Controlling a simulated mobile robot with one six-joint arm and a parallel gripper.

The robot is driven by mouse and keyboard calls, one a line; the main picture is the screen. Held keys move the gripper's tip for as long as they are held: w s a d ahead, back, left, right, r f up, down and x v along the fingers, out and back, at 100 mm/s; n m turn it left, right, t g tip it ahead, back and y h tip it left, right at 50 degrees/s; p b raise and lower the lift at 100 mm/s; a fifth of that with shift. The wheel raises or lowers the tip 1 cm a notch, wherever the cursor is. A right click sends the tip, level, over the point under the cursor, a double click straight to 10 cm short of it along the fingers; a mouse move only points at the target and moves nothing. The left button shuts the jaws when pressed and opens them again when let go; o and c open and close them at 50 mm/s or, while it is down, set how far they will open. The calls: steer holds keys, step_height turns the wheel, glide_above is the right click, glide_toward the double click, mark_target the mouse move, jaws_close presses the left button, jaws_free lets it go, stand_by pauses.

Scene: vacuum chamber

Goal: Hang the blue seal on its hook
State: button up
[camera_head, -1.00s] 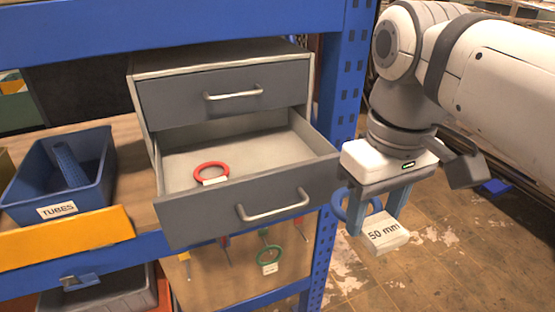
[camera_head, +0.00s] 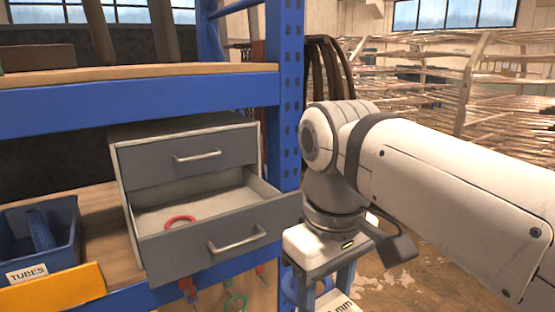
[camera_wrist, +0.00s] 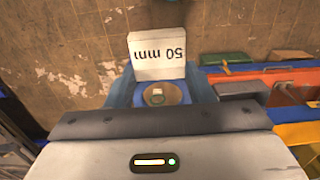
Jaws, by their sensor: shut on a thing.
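My gripper (camera_head: 326,284) is at the right of the open drawer, beside the blue shelf post, pointing down. It is shut on the blue seal (camera_head: 289,287), a ring with a white tag (camera_head: 338,303). Only the ring's left part shows in the head view, and the bottom edge cuts off the tag. In the wrist view the tag (camera_wrist: 158,55) reads "50 mm", upside down, and sticks out beyond the fingers. A green ring (camera_head: 235,302) hangs below the drawer, partly cut off. Red hanging pieces (camera_head: 187,287) show near it. I cannot tell which hook is the blue seal's.
A red ring (camera_head: 181,221) lies in the open grey drawer (camera_head: 160,255). A blue bin (camera_head: 68,225) labelled TUBES and a yellow panel (camera_head: 60,290) are at the left. The blue post (camera_head: 285,110) stands between shelf and arm. Open floor lies at the right.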

steer(key=w+f+m+b, duration=0.2)
steer(key=w+f+m, duration=0.1)
steer(key=w+f, duration=1.6)
steer(key=w+d+f+m, duration=0.1)
steer(key=d+f, duration=0.2)
steer(key=f, duration=0.6)
steer(key=w+d+f+m+b, duration=0.1)
steer(key=w+d+f, duration=0.1)
steer(key=f, duration=0.8)
steer(key=w+d+f+m+b, duration=0.1)
steer(key=w+d+f, duration=0.1)
steer(key=f, duration=0.7)
steer(key=shift+w+d+f+m, duration=0.2)
steer(key=shift+d+m, duration=0.1)
steer(key=shift+d, duration=0.55)
